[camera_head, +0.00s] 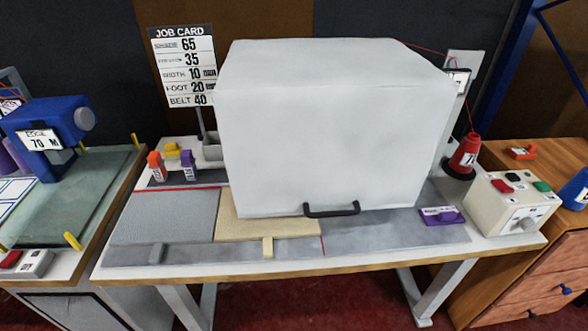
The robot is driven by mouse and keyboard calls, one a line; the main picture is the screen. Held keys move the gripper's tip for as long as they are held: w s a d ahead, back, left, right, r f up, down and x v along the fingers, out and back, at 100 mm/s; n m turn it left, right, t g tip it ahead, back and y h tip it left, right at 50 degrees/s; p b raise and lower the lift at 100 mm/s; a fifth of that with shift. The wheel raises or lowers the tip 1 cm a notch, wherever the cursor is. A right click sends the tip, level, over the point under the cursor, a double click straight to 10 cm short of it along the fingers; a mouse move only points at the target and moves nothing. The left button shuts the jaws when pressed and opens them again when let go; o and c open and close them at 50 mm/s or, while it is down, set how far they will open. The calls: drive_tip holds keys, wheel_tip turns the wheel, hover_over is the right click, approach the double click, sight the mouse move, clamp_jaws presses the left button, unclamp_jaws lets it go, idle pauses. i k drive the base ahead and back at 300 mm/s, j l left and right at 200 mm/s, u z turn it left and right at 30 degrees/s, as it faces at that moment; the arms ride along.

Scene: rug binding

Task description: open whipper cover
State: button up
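The whipper cover (320,150) is a large light-grey box in the middle of the white work table (120,250). It sits closed over whatever is under it, so the machine inside is hidden. A black bar handle (332,210) is fixed low on its front face, near the bottom edge. My gripper is not in view, so its place and state do not show.
A job card (184,66) stands behind the table at the left. A control box (512,203) and a red thread cone (465,154) are at the right. A beige piece (285,229) lies before the cover. A blue machine (50,125) stands on the left table.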

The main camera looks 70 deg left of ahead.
sight(332, 127)
drive_tip(key=u, duration=2.45)
drive_tip(key=k, duration=0.05)
